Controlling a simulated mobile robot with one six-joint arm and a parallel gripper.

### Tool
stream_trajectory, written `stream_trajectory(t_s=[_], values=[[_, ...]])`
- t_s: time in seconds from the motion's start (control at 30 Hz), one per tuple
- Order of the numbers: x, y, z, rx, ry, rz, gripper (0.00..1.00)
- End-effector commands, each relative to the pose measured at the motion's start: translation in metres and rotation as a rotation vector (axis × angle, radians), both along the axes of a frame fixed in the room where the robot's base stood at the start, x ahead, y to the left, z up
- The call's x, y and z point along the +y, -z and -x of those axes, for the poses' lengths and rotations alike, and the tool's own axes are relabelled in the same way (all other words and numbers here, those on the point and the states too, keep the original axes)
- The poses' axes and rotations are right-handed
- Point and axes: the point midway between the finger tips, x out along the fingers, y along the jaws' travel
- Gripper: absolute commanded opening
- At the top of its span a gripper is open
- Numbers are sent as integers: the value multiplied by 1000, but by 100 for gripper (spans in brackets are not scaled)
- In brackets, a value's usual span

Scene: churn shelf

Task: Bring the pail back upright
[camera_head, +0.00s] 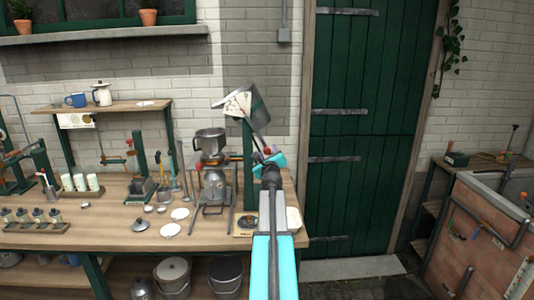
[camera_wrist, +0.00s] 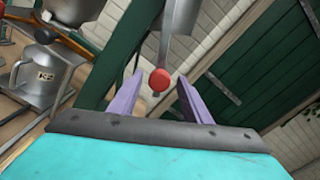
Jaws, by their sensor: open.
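The grey metal pail (camera_head: 259,103) hangs tilted at the top of a green post (camera_head: 248,165), above the right end of the bench. A thin metal rod (camera_wrist: 165,47) runs down from it to a red ball knob (camera_wrist: 160,80). The pail's lower part also shows at the top of the wrist view (camera_wrist: 180,15). My gripper (camera_head: 266,158) is just below the pail. In the wrist view its two purple fingers (camera_wrist: 160,92) are apart, with the red knob showing between their tips. I cannot tell whether either finger touches the knob.
A metal churn (camera_head: 211,141) on a stand is close on the left of the post. A grey can marked K2 (camera_wrist: 45,80) shows at left in the wrist view. The wooden bench (camera_head: 110,237) holds several small tools and pots. A green door (camera_head: 365,130) is behind on the right.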

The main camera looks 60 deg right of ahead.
Motion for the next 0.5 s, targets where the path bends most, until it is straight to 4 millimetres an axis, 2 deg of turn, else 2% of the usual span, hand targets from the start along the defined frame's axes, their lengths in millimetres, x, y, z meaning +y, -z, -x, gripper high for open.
stream_trajectory(t_s=[0.2, 0.5], values=[[-11, 0, -8, 0, 0, 0, 44], [-12, 0, -9, 0, 0, 0, 44]])
